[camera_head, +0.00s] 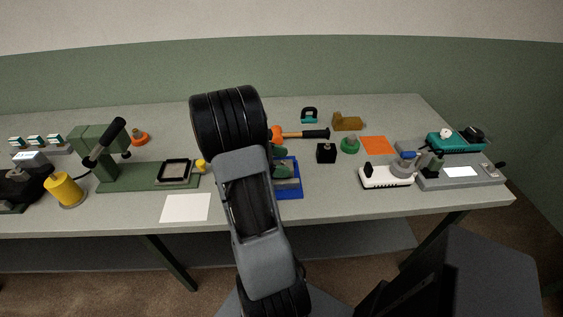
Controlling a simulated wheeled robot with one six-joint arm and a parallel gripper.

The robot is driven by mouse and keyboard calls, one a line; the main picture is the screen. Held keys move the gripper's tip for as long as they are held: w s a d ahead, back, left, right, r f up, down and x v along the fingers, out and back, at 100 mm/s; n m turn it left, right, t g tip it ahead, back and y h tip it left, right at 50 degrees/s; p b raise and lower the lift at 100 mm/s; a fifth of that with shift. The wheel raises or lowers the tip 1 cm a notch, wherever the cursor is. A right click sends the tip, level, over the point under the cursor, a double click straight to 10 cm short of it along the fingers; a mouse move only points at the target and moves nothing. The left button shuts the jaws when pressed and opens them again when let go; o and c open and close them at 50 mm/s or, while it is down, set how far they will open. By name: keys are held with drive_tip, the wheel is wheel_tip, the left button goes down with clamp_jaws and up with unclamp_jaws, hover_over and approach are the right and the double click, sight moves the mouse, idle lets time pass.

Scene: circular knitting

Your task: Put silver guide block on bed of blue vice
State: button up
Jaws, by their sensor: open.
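The blue vice (291,190) stands on the table just right of my arm, and my arm hides its left part. Dark green and grey parts show on top of it, too small to tell apart. I cannot pick out the silver guide block with certainty. A small grey block-like thing (30,158) with a pale top stands at the far left, and I cannot tell whether it is the guide block. My arm rises through the middle of the view. My gripper does not show.
A green press (110,170) and a yellow cylinder (66,190) stand left. A white sheet (186,208) lies at the front.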

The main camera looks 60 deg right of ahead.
drive_tip(key=v, duration=1.2)
drive_tip(key=s+a+m+t+y, duration=0.1)
drive_tip(key=a+m+t+y, duration=0.2)
drive_tip(key=a+t, duration=0.4)
drive_tip(key=s+a+r+m+t+y, duration=0.1)
drive_tip(key=a+m+t+y, duration=0.3)
drive_tip(key=a, duration=1.6)
drive_tip(key=s+t+y, duration=0.1)
drive_tip(key=t, duration=0.2)
drive_tip(key=shift+a+r+t, duration=0.2)
drive_tip(key=shift+t, duration=0.1)
